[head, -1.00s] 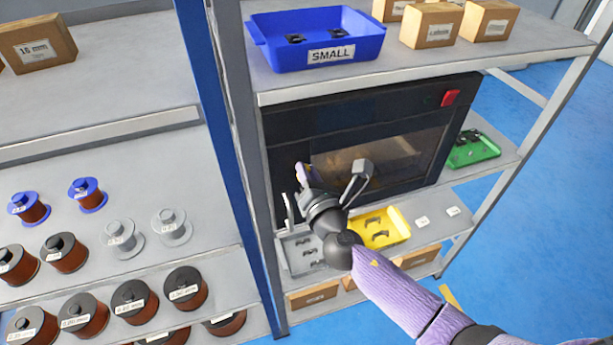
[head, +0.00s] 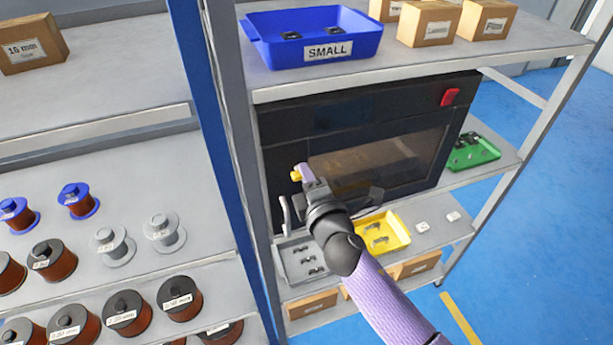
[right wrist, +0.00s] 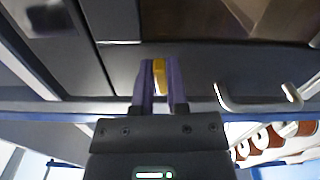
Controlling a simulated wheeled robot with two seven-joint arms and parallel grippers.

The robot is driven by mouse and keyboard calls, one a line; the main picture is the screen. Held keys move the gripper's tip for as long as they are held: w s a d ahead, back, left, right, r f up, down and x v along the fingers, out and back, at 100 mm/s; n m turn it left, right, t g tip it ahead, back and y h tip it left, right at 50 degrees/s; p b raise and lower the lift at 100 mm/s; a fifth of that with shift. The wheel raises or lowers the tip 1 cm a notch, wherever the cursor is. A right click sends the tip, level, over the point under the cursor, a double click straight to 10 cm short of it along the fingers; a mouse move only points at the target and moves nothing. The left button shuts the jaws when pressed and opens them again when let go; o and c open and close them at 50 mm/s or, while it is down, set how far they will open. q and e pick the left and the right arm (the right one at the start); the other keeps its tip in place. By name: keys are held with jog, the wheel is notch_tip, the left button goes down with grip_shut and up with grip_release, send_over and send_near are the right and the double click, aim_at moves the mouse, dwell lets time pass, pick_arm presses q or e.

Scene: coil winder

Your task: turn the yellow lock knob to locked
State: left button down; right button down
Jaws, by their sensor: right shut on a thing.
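The yellow lock knob (head: 296,175) is on the front of the black machine (head: 285,130), at its left side. In the right wrist view the knob (right wrist: 159,76) sits between the purple fingers, its long side running nearly up and down the picture. My right gripper (head: 303,173) is at the knob and shut on it; its fingers also show in the right wrist view (right wrist: 161,82). The fingers hide part of the knob, and I cannot read any lock marking. My left gripper is not in view.
A metal handle (head: 285,216) stands out close beside the gripper, also in the right wrist view (right wrist: 258,103). A red switch (head: 450,97) is at the machine's upper right. Below are a grey tray (head: 281,265) and a yellow tray (head: 403,228). A rack post (head: 236,130) stands left.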

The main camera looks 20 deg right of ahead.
jog(key=shift+m, duration=0.6)
jog(key=shift+f, duration=0.1)
jog(key=c, duration=0.6)
grip_release()
jog(key=shift+c, duration=0.2)
